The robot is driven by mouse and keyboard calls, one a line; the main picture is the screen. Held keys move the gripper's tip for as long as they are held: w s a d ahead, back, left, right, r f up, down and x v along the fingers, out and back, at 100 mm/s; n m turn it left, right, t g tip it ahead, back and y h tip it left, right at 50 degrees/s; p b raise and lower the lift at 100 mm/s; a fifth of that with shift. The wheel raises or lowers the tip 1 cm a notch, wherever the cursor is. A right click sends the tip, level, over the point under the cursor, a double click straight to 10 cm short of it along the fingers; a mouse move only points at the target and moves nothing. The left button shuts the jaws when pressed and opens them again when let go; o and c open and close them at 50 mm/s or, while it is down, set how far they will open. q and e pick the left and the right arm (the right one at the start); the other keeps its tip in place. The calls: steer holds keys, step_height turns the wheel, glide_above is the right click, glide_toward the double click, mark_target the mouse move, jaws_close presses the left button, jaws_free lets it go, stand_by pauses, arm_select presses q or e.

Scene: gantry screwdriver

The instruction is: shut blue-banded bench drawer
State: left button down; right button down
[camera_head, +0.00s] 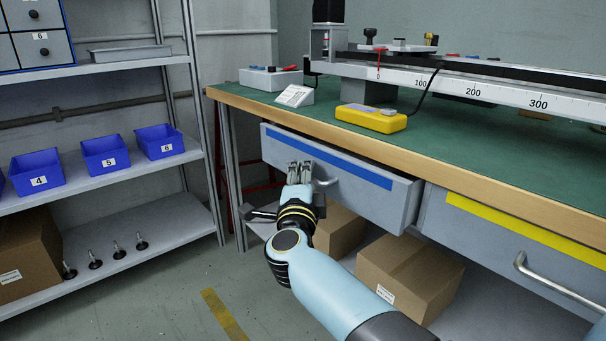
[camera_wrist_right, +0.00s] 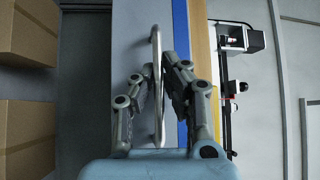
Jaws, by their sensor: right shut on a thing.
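The blue-banded drawer (camera_head: 352,190) hangs under the workbench and stands out from the bench front, partly open. Its blue band (camera_head: 325,157) runs along the top of its front. My right gripper (camera_head: 299,172) is at the drawer's handle (camera_head: 325,182), with its fingers on either side of the bar and shut on it. In the right wrist view the handle (camera_wrist_right: 156,75) runs between the two fingers of the right gripper (camera_wrist_right: 158,85), beside the blue band (camera_wrist_right: 181,60). My left gripper shows in neither view.
A yellow-banded drawer (camera_head: 505,242) sits to the right under the green-topped bench (camera_head: 480,150). Cardboard boxes (camera_head: 410,275) stand below the drawers. A shelf rack (camera_head: 110,187) with blue bins is at the left. The floor between rack and bench is open.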

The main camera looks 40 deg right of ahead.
mark_target(318, 172)
steer(key=shift+f, duration=0.15)
